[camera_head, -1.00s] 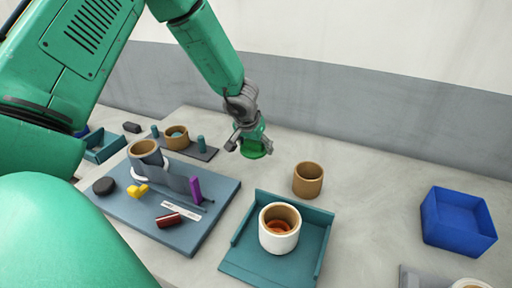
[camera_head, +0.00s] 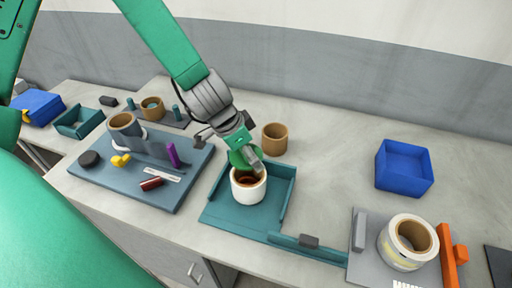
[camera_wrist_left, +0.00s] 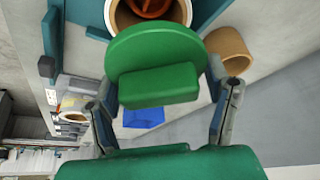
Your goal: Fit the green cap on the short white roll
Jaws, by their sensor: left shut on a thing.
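The short white roll (camera_head: 248,190) stands upright on the teal tray (camera_head: 230,222), open side up. Its brown inner wall and something reddish-orange inside show. My left gripper (camera_head: 242,151) is shut on the green cap (camera_head: 240,159) just above and behind the roll's rim. In the left wrist view the green cap (camera_wrist_left: 158,48) is a disc with a block handle between my two fingers (camera_wrist_left: 162,85). The white roll (camera_wrist_left: 186,10) is at the top edge there, partly hidden by the cap. Whether cap and rim touch, I cannot tell. My right gripper is not in view.
A brown ring (camera_head: 275,138) stands behind the tray. A blue bin (camera_head: 404,168) and a larger white roll (camera_head: 400,248) on a grey plate are at the right. A blue-grey board (camera_head: 110,180) with small parts lies at the left. The table between ring and bin is clear.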

